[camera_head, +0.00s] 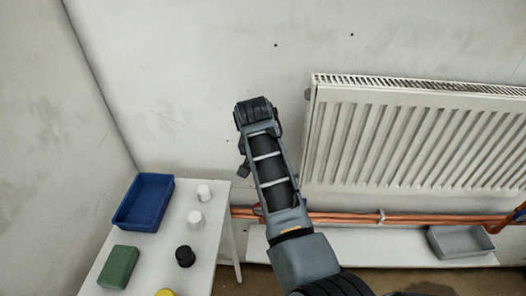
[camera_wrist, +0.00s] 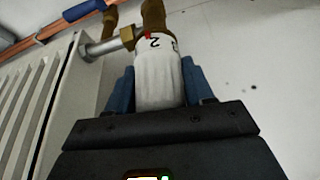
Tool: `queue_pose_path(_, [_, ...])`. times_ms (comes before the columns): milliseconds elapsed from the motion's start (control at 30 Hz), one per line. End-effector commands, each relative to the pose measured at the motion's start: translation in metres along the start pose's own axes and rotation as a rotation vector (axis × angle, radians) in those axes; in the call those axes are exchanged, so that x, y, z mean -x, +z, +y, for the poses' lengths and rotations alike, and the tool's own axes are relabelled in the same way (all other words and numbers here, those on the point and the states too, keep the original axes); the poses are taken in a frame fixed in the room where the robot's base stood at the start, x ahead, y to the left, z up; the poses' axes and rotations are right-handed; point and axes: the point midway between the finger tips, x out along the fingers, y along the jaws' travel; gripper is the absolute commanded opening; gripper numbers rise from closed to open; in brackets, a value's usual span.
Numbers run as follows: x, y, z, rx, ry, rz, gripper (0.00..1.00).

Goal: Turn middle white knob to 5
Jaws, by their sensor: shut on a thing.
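In the wrist view a white knob (camera_wrist: 156,72) sits on a brass radiator valve (camera_wrist: 152,18). A black "2" shows on its collar, near a red mark. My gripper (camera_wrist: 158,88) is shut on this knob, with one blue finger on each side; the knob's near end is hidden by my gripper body. In the head view my arm hides the gripper and the knob. Only one knob on a valve is visible, so I cannot tell whether it is the middle one.
A white radiator (camera_head: 415,140) hangs on the wall at right; copper pipes (camera_head: 345,217) run below it. A white table (camera_head: 150,252) at left holds a blue tray (camera_head: 130,222), a green block (camera_head: 118,267) and loose white, black and yellow pieces. A grey tray (camera_head: 460,242) lies at right.

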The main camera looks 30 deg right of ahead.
Motion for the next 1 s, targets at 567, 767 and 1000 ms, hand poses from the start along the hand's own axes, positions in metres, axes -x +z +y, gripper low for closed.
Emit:
queue_pose_path(567, [0.0003,-0.0004,-0.0025,0.504,-0.21,0.002,0.21])
queue_pose_path(767, [0.0009,0.0001,-0.0037,0.674,-0.281,0.002,0.21])
queue_pose_path(1000, [0.0015,0.0007,-0.005,0.847,-0.353,0.003,0.21])
